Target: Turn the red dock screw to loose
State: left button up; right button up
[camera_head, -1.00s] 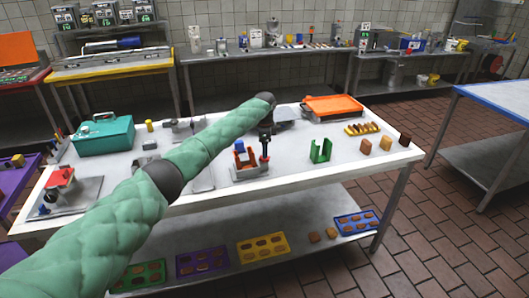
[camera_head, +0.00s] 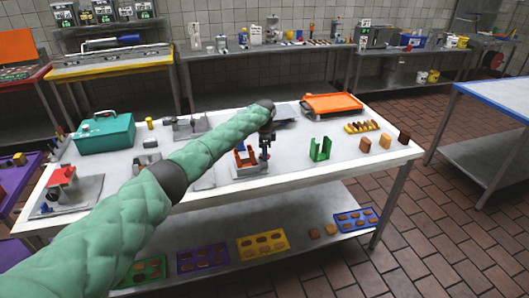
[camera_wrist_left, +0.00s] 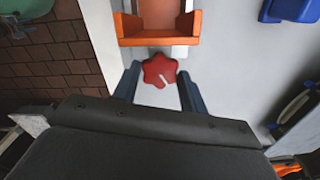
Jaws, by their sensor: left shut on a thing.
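The red dock screw (camera_wrist_left: 160,70) is a lobed knob with a white line mark, seen from above in the left wrist view. It sits at the front of an orange dock (camera_wrist_left: 150,40), which also shows in the head view (camera_head: 244,158) on the white table. My left gripper (camera_wrist_left: 158,84) has its dark fingers on either side of the knob and is shut on it. In the head view my left gripper (camera_head: 265,154) is low beside the dock and hides the knob. The white mark points down and slightly right in the wrist view. My right gripper is not in view.
A green bracket (camera_head: 320,149) stands right of the dock on the table. Brown and tan blocks (camera_head: 366,145) are further right, and an orange tray (camera_head: 332,104) is behind. A teal box (camera_head: 104,133) and a grey fixture with a red part (camera_head: 66,184) are left.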

pick_arm(q)
jog(key=shift+n, duration=0.5)
jog(key=shift+n+p, duration=0.35)
jog(key=shift+n, duration=0.75)
jog(key=shift+d+r+n, duration=0.1)
jog(key=shift+n, duration=0.7)
jog(key=shift+n+p, duration=0.55)
jog(key=shift+n, duration=1.25)
jog(key=shift+n+p, duration=0.3)
jog(key=shift+n, duration=0.1)
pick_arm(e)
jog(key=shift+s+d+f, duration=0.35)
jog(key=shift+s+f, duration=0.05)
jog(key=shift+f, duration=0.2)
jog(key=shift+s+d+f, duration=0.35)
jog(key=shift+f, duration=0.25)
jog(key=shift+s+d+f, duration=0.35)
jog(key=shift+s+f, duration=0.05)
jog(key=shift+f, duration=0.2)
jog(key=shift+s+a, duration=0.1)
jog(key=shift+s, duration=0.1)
